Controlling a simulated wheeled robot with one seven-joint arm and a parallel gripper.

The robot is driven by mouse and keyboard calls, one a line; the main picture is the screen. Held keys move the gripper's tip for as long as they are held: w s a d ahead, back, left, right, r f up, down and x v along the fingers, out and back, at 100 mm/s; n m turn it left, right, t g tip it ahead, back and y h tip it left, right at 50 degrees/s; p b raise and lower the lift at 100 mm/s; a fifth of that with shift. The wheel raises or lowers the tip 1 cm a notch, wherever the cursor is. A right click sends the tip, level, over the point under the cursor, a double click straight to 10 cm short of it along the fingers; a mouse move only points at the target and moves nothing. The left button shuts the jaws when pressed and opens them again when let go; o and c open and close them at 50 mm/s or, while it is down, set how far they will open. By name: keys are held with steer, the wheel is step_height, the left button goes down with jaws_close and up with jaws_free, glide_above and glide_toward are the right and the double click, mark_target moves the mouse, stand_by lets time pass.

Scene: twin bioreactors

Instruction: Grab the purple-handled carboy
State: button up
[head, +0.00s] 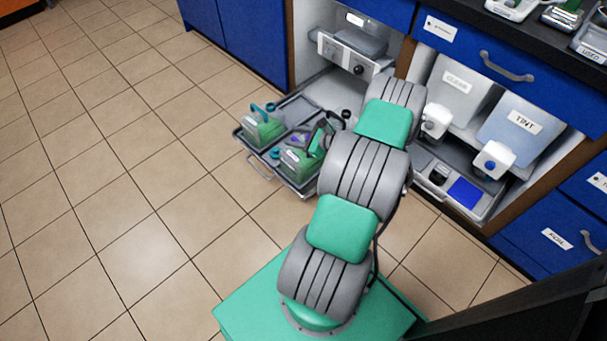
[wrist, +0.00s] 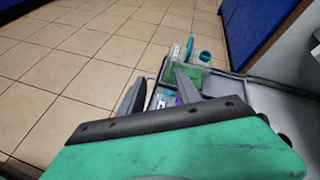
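Two squat carboys with green contents stand on a pulled-out grey tray (head: 258,163) in the head view. The farther carboy (head: 262,130) has a teal handle; it also shows beyond my fingers in the wrist view (wrist: 192,74). The nearer carboy (head: 296,163) stands beside my gripper (head: 318,140). A small purple patch shows just behind it, likely its handle, mostly hidden. In the wrist view, my gripper (wrist: 160,90) has its two fingers spread apart. A purple bit shows near the right finger. I see nothing clearly held; contact with the nearer carboy cannot be told.
The tray juts from an open cabinet bay below a grey machine (head: 352,52). To the right, another bay holds a bin marked TINT (head: 522,125), white pump heads (head: 490,160) and a low tray (head: 466,192). The tiled floor to the left (head: 130,150) is clear.

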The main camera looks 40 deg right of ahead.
mark_target(303, 154)
steer(key=s+d+f+m+t+h+b, duration=0.2)
steer(key=s+d+f+m, duration=0.3)
steer(key=f, duration=0.3)
steer(key=shift+m, duration=0.6)
steer(key=b+x, duration=0.3)
steer(key=x, duration=0.4)
steer(key=shift+w+a+r, duration=0.1)
steer(key=shift+w, duration=0.55)
steer(key=shift+r, duration=0.1)
steer(key=shift+c, duration=0.4)
jaws_close()
steer(key=shift+r, duration=0.2)
